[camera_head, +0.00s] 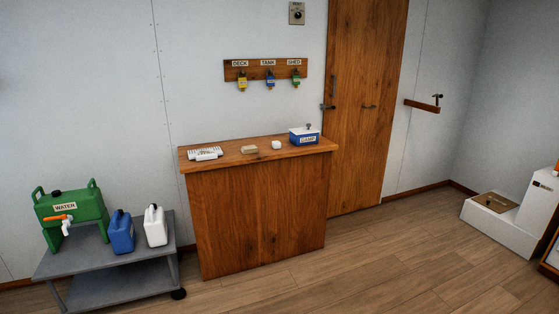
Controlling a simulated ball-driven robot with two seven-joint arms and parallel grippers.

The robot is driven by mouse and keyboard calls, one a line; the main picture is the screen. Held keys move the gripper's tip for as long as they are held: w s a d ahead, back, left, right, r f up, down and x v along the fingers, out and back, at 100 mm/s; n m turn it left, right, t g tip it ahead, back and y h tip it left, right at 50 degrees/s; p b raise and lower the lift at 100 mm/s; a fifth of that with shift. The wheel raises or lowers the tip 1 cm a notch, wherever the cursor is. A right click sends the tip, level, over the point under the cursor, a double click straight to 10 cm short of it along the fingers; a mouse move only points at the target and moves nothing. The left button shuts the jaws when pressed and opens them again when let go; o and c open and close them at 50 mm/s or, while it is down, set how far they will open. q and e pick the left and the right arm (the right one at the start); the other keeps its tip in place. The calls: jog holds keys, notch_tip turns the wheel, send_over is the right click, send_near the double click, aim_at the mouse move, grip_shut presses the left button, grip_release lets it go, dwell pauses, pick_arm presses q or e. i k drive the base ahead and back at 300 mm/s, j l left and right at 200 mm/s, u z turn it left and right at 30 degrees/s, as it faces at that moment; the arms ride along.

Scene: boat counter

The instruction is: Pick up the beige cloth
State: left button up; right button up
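A small beige block-like item (250,150), which looks like the folded beige cloth, lies on the wooden counter (225,157) near the middle of its top. It is small in view, so its fabric cannot be made out. A small white item (276,145) lies just to its right, apart from it. Neither of my grippers shows in the head view.
A white ribbed item (206,154) lies at the counter's left, and a blue and white labelled box (304,136) stands at its right. A grey cart (105,262) with a green water container (75,210) stands at left.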

aim_at(250, 149)
jog(key=i, duration=0.85)
jog(key=i+l+u, duration=0.15)
jog(key=i, duration=1.55)
